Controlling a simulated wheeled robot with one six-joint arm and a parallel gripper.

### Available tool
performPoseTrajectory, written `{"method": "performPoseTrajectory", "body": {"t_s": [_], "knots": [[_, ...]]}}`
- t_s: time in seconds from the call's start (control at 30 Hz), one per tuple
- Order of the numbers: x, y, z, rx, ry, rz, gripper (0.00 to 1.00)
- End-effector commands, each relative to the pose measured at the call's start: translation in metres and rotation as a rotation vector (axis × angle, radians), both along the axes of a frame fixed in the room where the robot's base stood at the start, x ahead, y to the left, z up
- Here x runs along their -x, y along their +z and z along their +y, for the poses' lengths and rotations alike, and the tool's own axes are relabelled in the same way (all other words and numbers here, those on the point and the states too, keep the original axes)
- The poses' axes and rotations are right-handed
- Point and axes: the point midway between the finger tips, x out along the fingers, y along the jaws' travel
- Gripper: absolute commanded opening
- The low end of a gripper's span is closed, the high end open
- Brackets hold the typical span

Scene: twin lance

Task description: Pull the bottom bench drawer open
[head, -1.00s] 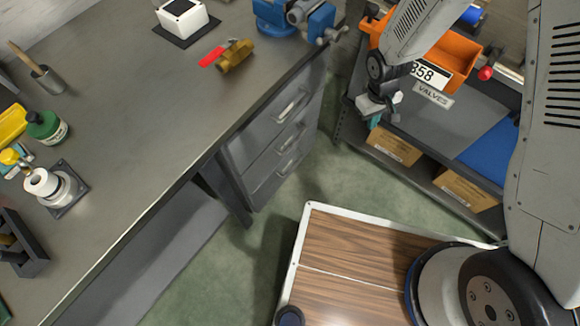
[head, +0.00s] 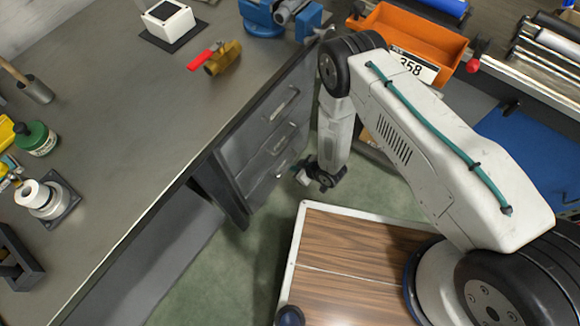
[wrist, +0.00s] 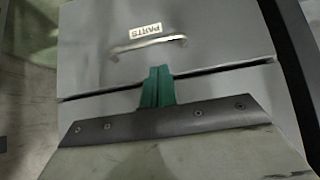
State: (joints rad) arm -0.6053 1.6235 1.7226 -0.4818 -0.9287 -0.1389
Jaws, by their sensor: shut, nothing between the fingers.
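The grey bench drawer unit (head: 250,172) stands under the right end of the bench, with three drawer fronts stacked and all apparently closed. The bottom drawer's handle (head: 282,169) is low on the unit, partly near my gripper (head: 303,178), which is just right of it in the head view. In the wrist view a grey drawer front (wrist: 90,62) has a bar handle (wrist: 148,42) and a PARTS label; I cannot tell which drawer this is. My gripper's teal fingers (wrist: 157,88) are shut together and empty, below that handle in the picture and apart from it.
The bench top (head: 140,130) holds a red-handled brass valve (head: 215,60), a blue vise (head: 280,18) and small items. An orange bin (head: 415,38) stands on a shelf at the right. My wood-topped base is in front, with green floor between it and the drawers.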

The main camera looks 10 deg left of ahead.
Motion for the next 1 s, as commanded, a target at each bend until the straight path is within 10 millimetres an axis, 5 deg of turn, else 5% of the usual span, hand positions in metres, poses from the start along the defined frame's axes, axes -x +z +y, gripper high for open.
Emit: {"method": "performPoseTrajectory", "body": {"t_s": [0.5, 1.0], "knots": [[-0.021, -0.06, 0.051, 0.002, 0.0, 0.001, 0.0], [-0.023, -0.065, 0.056, 0.003, -0.001, 0.002, 0.0]]}}
